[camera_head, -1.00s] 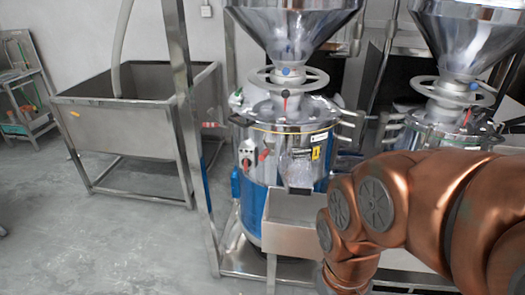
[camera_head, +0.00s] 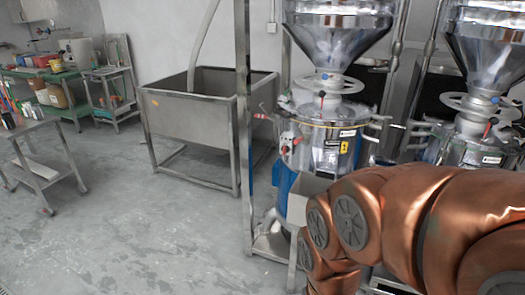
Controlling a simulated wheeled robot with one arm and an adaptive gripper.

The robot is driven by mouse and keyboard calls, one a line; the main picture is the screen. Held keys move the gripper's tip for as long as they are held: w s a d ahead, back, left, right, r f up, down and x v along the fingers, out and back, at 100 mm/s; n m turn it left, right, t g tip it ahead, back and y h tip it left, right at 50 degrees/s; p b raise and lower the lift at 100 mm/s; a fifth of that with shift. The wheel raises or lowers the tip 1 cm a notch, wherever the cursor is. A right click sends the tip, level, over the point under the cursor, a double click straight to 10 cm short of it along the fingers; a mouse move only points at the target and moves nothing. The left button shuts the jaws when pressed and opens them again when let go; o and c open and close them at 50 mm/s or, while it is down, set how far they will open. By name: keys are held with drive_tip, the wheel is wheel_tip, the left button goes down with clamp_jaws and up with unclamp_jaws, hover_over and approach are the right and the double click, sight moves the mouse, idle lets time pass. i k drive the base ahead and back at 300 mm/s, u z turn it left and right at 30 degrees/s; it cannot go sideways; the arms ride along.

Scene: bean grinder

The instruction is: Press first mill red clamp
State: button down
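The first mill (camera_head: 318,135) is a steel and blue drum with a large steel hopper (camera_head: 335,40) on top, right of centre. A small red-tipped part (camera_head: 262,116) sticks out at the drum's upper left. Red knobs (camera_head: 286,149) show on its front left, and a short red lever (camera_head: 322,101) stands on its lid. I cannot tell for sure which red part is the clamp. My copper arm crosses the lower right in front of the mill's lower part. My gripper is not in view.
A second mill (camera_head: 475,140) stands to the right. A steel post (camera_head: 243,120) rises just left of the first mill, with a steel bin (camera_head: 190,112) behind it. A bench (camera_head: 40,165) and green shelves (camera_head: 75,105) are at the left. The grey floor (camera_head: 140,230) between is clear.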

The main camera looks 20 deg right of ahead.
sight(299, 140)
drive_tip(key=u, duration=0.25)
drive_tip(key=k, duration=0.6)
drive_tip(key=u, duration=0.95)
drive_tip(key=i, duration=2.15)
drive_tip(key=z, duration=1.35)
drive_tip(key=i, duration=0.65)
drive_tip(key=z, duration=0.55)
